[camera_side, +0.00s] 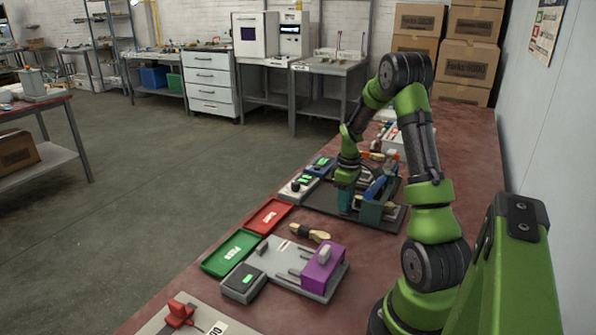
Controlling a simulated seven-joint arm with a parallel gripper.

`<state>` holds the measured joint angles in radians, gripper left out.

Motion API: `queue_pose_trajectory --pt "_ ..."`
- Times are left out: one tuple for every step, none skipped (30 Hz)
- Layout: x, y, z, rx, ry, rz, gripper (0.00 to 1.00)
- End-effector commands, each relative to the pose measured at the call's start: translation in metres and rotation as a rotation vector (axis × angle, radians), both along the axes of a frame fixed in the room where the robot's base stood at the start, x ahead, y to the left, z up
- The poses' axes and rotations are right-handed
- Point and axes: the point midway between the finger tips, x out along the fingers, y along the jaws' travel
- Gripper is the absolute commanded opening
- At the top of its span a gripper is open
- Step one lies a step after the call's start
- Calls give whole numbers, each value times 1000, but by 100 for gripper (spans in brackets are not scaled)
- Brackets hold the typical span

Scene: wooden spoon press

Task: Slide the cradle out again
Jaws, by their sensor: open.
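My gripper (345,208) points down over a dark base plate (318,206) on the bench. It is open, but its fingertips are small and hard to make out. Just right of it stands a dark teal block (371,213) with a blue slanted part (376,188) above it. A light wooden piece (361,203) shows between the gripper and the block. I cannot tell for certain which part is the cradle, or whether my fingers touch it. My wrist hides part of this fixture.
Nearer stand a grey fixture with a purple block (323,268), a wooden spoon (311,233), a green tray (230,252), a red tray (267,215) and a box with a green display (243,283). Small control boxes (299,187) line the left edge. A wall closes the right side.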

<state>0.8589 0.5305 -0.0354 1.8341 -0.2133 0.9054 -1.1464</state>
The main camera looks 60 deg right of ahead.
Motion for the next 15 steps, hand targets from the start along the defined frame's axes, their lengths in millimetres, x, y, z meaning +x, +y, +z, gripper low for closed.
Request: queue_pose_trajectory --pt "0 0 -2 1 0 -1 43" --pt "0 0 -3 1 0 -1 43" --pt "0 0 -3 1 0 -1 43" --pt "0 0 -3 1 0 -1 43" --pt "0 0 -3 1 0 -1 43" --pt "0 0 -3 1 0 -1 43" --pt "0 0 -3 1 0 -1 43" --pt "0 0 -3 1 0 -1 43" --pt "0 0 -3 1 0 -1 43" --pt "0 0 -3 1 0 -1 40" --pt "0 0 -3 1 0 -1 35" --pt "0 0 -3 0 0 -1 29" --pt "0 0 -3 0 0 -1 24" --pt "0 0 -3 0 0 -1 20" --pt "0 0 -3 0 0 -1 13"
